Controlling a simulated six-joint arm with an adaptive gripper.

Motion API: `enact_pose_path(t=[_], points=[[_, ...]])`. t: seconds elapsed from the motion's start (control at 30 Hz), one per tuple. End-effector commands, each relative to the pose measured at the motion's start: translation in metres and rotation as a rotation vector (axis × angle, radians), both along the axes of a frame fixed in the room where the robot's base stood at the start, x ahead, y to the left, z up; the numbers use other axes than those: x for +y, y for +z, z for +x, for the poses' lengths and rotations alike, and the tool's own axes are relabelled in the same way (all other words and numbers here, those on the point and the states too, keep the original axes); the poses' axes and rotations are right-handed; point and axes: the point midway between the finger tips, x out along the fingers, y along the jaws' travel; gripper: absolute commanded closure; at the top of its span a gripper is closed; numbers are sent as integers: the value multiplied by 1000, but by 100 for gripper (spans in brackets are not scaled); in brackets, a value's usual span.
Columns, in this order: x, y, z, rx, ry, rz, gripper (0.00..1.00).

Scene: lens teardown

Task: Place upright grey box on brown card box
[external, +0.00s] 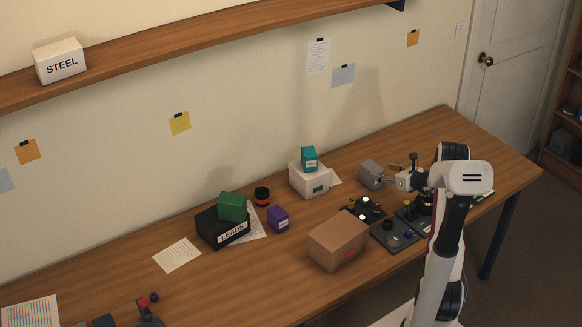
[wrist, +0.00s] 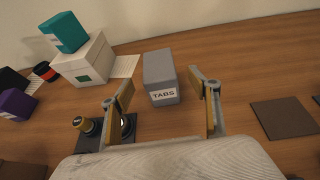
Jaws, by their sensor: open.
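The grey box (wrist: 160,72) stands on the table with a white "TABS" label facing the wrist camera. In the external view the grey box (external: 371,174) is at the back right, just left of my gripper. My gripper (wrist: 167,100) is open, with one finger to each side of the box's line and the box beyond or just at the fingertips. I cannot tell whether the fingers touch it. In the external view my gripper (external: 386,181) is partly hidden by its own wrist. The brown card box (external: 338,243) sits closed at the table's front, its top bare.
A white box (external: 309,180) with a teal box (external: 309,158) on top stands left of the grey box. Black trays (external: 393,235) with lens parts lie between the grey box and the card box. A purple box (external: 278,219) is further left.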

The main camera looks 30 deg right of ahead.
Motion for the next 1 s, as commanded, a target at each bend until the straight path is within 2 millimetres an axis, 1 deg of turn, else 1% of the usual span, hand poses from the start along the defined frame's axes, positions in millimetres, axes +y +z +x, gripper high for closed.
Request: enact_pose_path(t=[0.1,0.27,0.63,0.77,1.0], points=[[1,-4,9,0,2,0,39],[1,-7,17,0,1,-1,39],[1,-7,19,0,0,-1,39],[2,-9,23,0,1,-1,39],[4,-15,42,0,1,-1,39]])
